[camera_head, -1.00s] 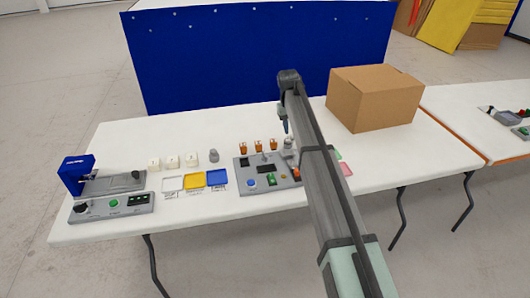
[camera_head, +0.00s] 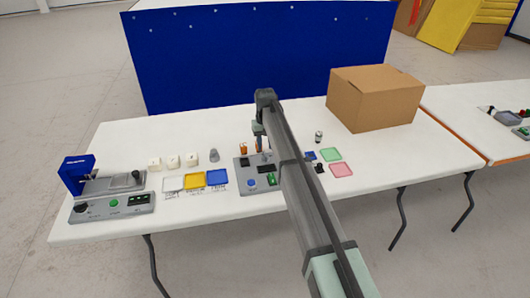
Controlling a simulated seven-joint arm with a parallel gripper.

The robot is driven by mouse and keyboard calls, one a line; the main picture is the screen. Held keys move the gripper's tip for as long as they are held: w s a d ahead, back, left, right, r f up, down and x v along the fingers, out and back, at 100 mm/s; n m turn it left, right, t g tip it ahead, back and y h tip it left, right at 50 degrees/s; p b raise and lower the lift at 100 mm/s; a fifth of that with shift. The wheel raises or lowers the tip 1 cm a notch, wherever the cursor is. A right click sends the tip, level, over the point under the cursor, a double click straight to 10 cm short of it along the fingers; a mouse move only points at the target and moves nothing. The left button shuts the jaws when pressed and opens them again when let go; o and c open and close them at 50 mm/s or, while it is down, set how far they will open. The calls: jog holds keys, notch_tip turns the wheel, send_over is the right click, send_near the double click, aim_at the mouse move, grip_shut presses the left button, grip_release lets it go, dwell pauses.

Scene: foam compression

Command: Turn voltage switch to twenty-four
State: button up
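My gripper (camera_head: 259,141) hangs above the back edge of the panel, pointing down. Its fingers are too small to show whether they are open, and contact with the panel cannot be told.
An orange cup (camera_head: 243,149) stands behind the panel. White, yellow (camera_head: 194,180) and blue trays (camera_head: 217,177) lie left of it. A grey device (camera_head: 113,205) with a black knob sits far left. A cardboard box (camera_head: 373,98) stands back right.

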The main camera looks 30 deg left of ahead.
aim_at(265, 154)
jog(key=shift+f, duration=2.2)
jog(key=shift+c, duration=0.2)
grip_shut()
